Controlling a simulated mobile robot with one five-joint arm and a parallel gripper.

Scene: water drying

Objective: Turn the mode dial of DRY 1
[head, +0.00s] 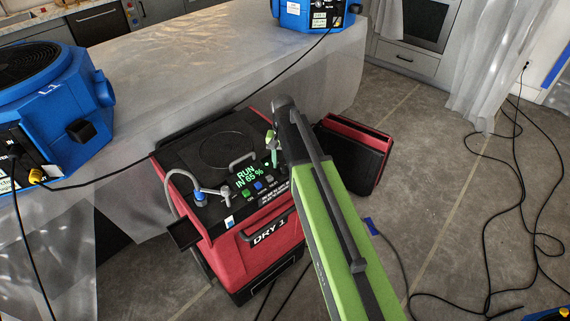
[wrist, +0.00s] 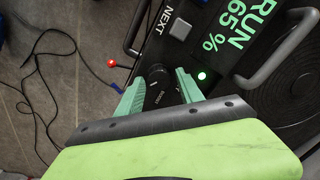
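DRY 1 (head: 268,232) is a red and black machine on the floor, its display (head: 250,176) reading "RUN IN 65 %". My gripper (head: 272,150) is over the right side of its top panel, where my arm hides part of the panel. In the wrist view a dark round dial (wrist: 157,88) with small, unreadable lettering lies between my gripper's two green fingers (wrist: 159,84). The fingers stand apart on either side of the dial; firm contact does not show. A green light (wrist: 202,75) glows to the right of the fingers.
A metal handle (head: 242,158) and a blue hose fitting (head: 199,196) rise from the panel. A red-tipped lever (wrist: 112,63) is left of the fingers. A red-black case (head: 352,150) stands right of DRY 1. Black cables (head: 482,225) cross the floor.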

